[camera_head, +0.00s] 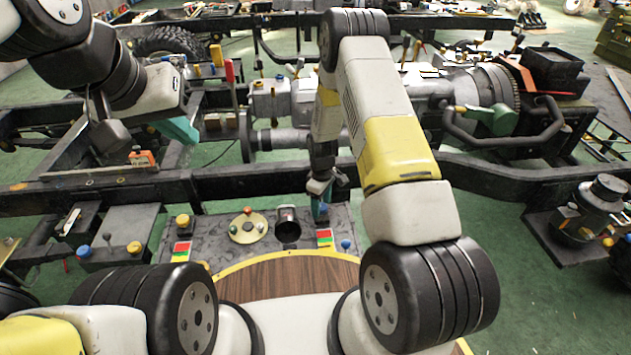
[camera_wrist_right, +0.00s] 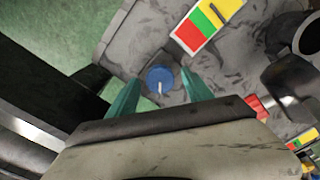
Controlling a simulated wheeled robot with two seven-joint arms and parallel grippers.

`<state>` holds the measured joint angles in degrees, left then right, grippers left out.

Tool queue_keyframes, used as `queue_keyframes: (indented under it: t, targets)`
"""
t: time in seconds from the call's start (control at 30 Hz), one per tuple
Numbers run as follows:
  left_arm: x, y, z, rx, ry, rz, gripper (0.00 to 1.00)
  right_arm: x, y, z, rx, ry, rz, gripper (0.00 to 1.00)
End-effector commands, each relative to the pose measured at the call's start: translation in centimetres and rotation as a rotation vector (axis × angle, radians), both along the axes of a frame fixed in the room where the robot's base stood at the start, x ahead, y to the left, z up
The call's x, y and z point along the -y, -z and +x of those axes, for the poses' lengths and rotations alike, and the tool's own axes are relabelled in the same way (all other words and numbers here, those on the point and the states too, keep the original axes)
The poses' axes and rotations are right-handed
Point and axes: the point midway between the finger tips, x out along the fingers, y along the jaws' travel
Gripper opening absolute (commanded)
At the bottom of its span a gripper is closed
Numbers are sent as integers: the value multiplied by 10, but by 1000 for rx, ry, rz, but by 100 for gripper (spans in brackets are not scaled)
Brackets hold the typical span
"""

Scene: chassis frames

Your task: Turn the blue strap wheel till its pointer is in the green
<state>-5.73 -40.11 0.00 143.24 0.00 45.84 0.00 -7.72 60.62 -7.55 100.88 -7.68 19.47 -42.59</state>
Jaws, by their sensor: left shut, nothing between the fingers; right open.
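The blue strap wheel (camera_head: 346,244) is a small round knob at the right end of the grey panel (camera_head: 268,248). In the right wrist view the blue wheel (camera_wrist_right: 160,78) bears a white mark toward my gripper. Beside it is a striped card (camera_wrist_right: 208,22) in red, green and yellow; its dark pointer (camera_wrist_right: 216,14) lies on the yellow. My right gripper (camera_head: 320,211) is open, its teal fingers on either side of the wheel in the wrist view; I cannot tell whether they touch it. My left gripper (camera_head: 182,129) is shut and empty over the chassis at left.
The dark chassis rail (camera_head: 250,185) runs behind. A grey plate with small knobs (camera_head: 120,235) is further left.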

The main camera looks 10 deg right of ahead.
Motion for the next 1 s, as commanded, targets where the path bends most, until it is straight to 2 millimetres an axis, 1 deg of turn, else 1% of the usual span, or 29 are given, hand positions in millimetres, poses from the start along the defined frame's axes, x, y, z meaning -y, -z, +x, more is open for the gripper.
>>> queue_keyframes:
  t: [0.17, 0.2, 0.27, 0.4, 0.47, 0.77, 1.0]
  targets:
    - [0, 0, 0, 0, 0, 0, 0, 0, 0, 0, 0, 0, 0, 59]
    - [0, 0, 0, 0, 0, 0, 0, 0, 0, 0, 0, 0, 0, 51]
    - [0, 0, 0, 0, 0, 0, 0, 0, 0, 0, 0, 0, 0, 39]
    - [0, 0, 0, 0, 0, 0, 0, 0, 0, 0, 0, 0, 0, 12]
    - [0, 0, 0, 0, 0, 0, 0, 0, 0, 0, 0, 0, 0, 0]
    - [0, 0, 0, 0, 0, 0, 0, 0, 0, 0, -1, 39, -1, 0]
    - [0, 0, 0, 0, 0, 0, 0, 1, 0, 0, 0, 176, -1, 0]
